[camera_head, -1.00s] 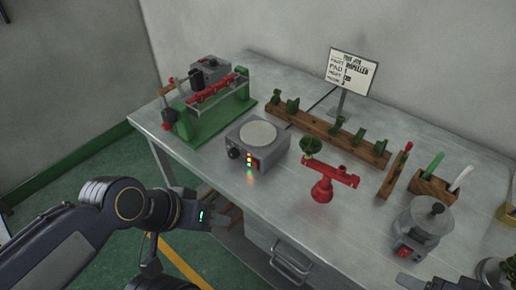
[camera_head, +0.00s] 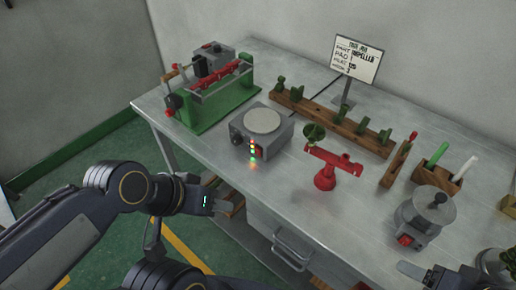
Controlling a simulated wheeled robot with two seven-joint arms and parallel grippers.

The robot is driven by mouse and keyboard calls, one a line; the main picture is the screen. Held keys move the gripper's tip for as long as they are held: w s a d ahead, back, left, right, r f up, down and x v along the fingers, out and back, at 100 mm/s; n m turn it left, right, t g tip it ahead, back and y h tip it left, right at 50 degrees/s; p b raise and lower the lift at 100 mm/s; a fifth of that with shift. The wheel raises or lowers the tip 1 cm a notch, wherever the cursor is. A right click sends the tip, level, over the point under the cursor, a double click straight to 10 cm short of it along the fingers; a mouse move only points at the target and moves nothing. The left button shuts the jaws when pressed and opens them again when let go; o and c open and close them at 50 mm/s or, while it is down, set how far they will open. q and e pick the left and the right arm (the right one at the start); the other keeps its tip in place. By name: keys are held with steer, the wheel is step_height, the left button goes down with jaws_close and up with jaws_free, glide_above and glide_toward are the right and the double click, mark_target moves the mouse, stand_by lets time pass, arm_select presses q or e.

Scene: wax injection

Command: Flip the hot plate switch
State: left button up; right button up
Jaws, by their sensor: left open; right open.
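The hot plate (camera_head: 262,134) is a grey box with a round pale top, standing near the table's front edge. Its front face carries a dark knob at the left, a column of small lit lights, and a dark reddish patch beside them that may be the switch; it is too small to tell its position. My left gripper (camera_head: 226,195) is open, in front of the table edge, below and left of the hot plate and apart from it. My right gripper (camera_head: 412,269) shows only partly at the bottom right, open, far from the hot plate.
A green-based machine (camera_head: 212,97) stands left of the hot plate. A red stand (camera_head: 326,178) is to its right, with a grey pot (camera_head: 425,214) further right. A wooden rack (camera_head: 325,119) and a sign (camera_head: 357,58) are behind. A drawer handle (camera_head: 291,250) projects below the tabletop (camera_head: 265,202).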

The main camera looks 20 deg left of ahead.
stand_by(0.4)
arm_select(q)
jaws_close()
stand_by(1.6)
